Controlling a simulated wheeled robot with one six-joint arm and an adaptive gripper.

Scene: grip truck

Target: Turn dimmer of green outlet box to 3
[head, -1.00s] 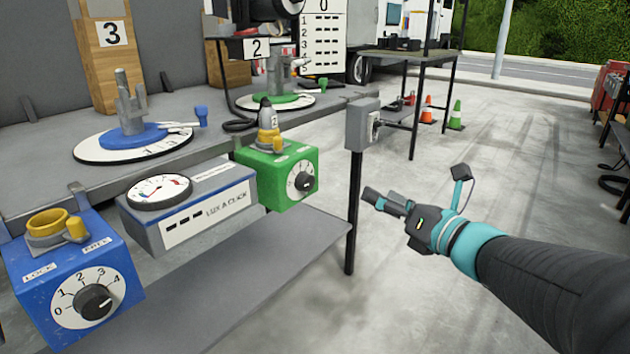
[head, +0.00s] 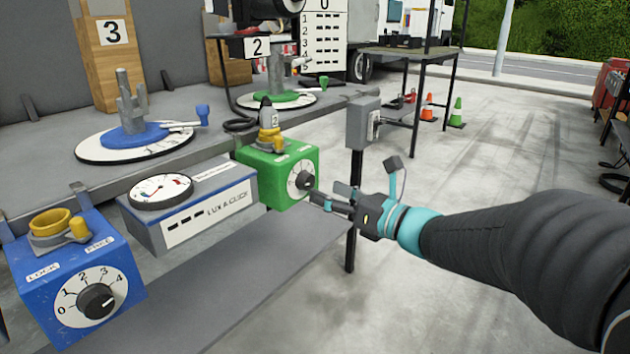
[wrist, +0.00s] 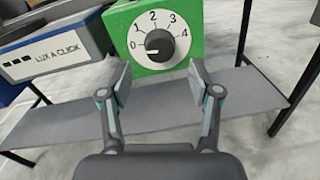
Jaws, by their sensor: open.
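The green outlet box (head: 273,178) stands at the right end of the bench in the head view, with a yellow and grey plug fitting (head: 269,130) on top. The knob's white pointer mark faces left, below the 1, near where the scale starts. My gripper (head: 318,194) is open just in front of the dial. In the wrist view its two fingers (wrist: 158,82) are spread below and to either side of the knob, apart from it.
A grey meter box (head: 200,215) labelled LUX A CLICK stands left of the green box. A blue outlet box (head: 45,300) with its own dial is further left. A grey switch box on a post (head: 362,124) stands close behind my gripper. The shelf below is bare.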

